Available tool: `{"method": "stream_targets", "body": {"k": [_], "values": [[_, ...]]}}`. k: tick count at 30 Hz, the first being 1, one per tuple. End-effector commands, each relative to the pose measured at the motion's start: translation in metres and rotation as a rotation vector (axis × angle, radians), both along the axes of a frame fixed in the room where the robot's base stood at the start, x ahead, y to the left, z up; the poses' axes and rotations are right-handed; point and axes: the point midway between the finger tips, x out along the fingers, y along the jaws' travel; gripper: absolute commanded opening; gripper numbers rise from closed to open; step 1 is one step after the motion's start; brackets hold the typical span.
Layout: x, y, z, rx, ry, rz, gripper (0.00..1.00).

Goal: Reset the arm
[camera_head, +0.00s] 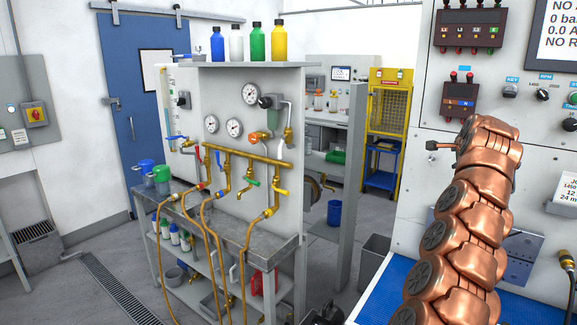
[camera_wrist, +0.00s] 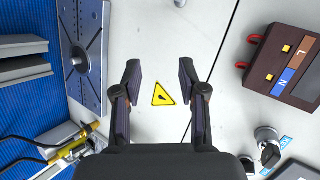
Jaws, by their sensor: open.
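My gripper (camera_wrist: 160,76) shows in the wrist view with its two dark fingers apart and nothing between them. It faces a pale panel (camera_wrist: 150,30), and a yellow warning triangle (camera_wrist: 163,95) on that panel shows between the fingers. In the head view my copper-coloured arm (camera_head: 460,230) rises at the right in front of the test panel (camera_head: 415,215). The arm is bent, and my gripper's fingers cannot be made out there.
A slotted metal plate (camera_wrist: 90,50), a brown terminal box (camera_wrist: 285,65) and a knob (camera_wrist: 267,135) surround the gripper's view. Blue matting (camera_head: 380,300) lies below the arm. A pipe stand (camera_head: 275,220) with gauges and hoses is at the centre left; open floor lies further left.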

Motion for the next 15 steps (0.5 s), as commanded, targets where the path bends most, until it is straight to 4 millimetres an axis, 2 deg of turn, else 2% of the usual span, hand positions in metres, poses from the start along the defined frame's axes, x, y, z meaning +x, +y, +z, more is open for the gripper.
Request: {"method": "stream_targets", "body": {"k": [3, 8, 15], "values": [[0.006, 0.041, -0.008, 0.004, 0.056, 0.135, 0.42], [0.004, 0.099, -0.013, -0.017, 0.123, 0.314, 0.42], [-0.023, 0.187, -0.02, -0.083, 0.222, 0.583, 0.42]]}}
